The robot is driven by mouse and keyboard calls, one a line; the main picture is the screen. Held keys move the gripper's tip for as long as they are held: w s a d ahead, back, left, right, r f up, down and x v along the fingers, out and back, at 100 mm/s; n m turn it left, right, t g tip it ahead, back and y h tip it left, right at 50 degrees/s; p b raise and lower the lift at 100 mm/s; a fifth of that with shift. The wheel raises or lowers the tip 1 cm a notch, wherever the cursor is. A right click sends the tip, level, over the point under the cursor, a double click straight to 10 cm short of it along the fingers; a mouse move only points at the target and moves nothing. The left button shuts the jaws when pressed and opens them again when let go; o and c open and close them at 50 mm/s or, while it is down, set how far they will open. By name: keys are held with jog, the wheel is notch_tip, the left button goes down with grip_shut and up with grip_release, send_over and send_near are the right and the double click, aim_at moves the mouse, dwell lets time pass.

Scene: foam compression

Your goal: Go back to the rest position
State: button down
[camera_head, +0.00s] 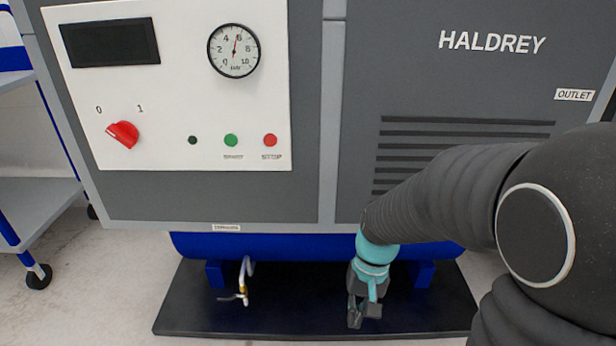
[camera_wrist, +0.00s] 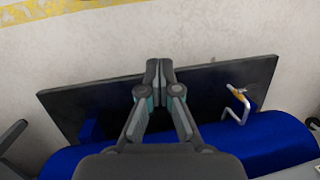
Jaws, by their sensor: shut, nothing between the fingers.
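My gripper (camera_head: 363,305) hangs at the end of my arm in front of the blue tank (camera_head: 310,246), over the black base plate (camera_head: 190,308). The wrist view shows my gripper (camera_wrist: 159,72) with its fingers together and nothing between them. A drain valve with a bent pipe (camera_head: 243,284) sticks out under the tank, left of my gripper and apart from it. The same valve shows at the right in the wrist view (camera_wrist: 238,98).
The grey HALDREY machine (camera_head: 345,110) fills the back. Its white panel (camera_head: 85,100) carries a red knob (camera_head: 122,134), a gauge (camera_head: 234,50), buttons and a dark display. A blue-and-grey wheeled cart (camera_head: 35,205) stands at the left. Pale floor (camera_head: 110,280) is clear between them.

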jog(key=s+d+r+t+p, duration=0.1)
jog(key=s+d+r+t, duration=0.1)
jog(key=r, duration=0.4)
jog(key=s+d+r+t+h+p, duration=0.1)
jog(key=s+d+r+t, duration=0.1)
jog(key=r, duration=0.5)
jog(key=s+d+r+t+p, duration=0.1)
jog(key=s+d+r+t, duration=0.1)
jog(key=r, duration=0.4)
jog(key=shift+s+r+n+t+h, duration=0.4)
jog(key=shift+s+t, duration=0.5)
jog(key=shift+s, duration=0.35)
